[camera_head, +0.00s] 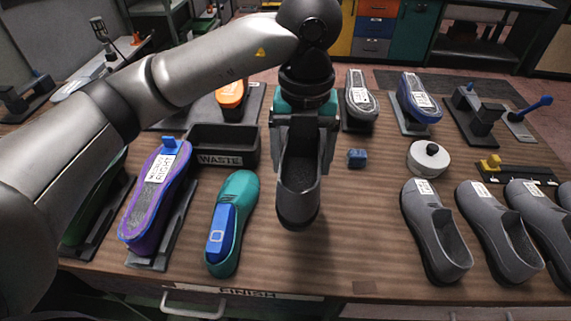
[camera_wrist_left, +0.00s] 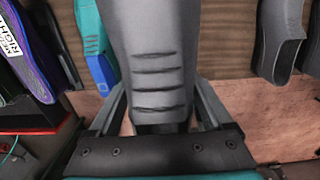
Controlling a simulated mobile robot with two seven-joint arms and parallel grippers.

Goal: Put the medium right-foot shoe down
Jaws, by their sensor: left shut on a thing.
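My left gripper (camera_head: 302,160) is shut on a dark grey shoe (camera_head: 298,205), one finger on each side of it. I cannot tell whether the shoe touches the wooden table (camera_head: 345,260). No label shows on the held shoe. My right gripper is not in view.
A teal shoe with a blue part (camera_head: 230,225) lies left of the held shoe. A purple shoe form (camera_head: 155,200) stands farther left. The black WASTE bin (camera_head: 222,145) is behind. Several labelled grey shoes (camera_head: 435,235) stand at right. Bare table lies between them and the held shoe.

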